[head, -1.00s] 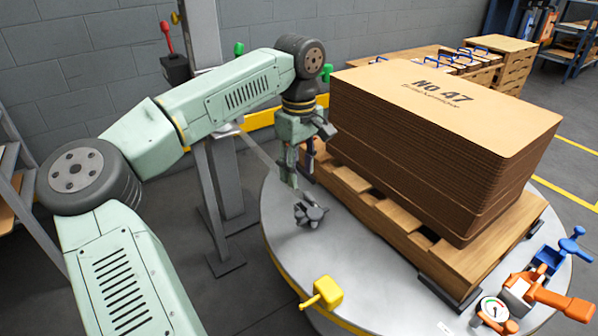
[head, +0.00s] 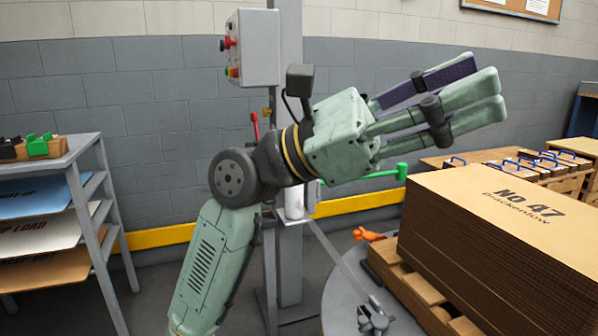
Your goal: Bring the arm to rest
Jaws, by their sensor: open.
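My gripper (head: 468,92) is raised in the upper right of the head view, its fingers pointing right and slightly up. It is open and nothing shows between its fingers. My pale green arm (head: 215,262) rises from the bottom of the picture and bends at the dark wrist joint. The gripper appears above and apart from the stack of cardboard blanks (head: 490,205) marked NO 47.
The stack stands on a wooden pallet (head: 400,287) on a grey round table (head: 345,305). A post with a control box (head: 252,47) stands behind my arm. A shelf rack (head: 85,190) is at left. Crates with blue handles (head: 530,160) stand behind the stack.

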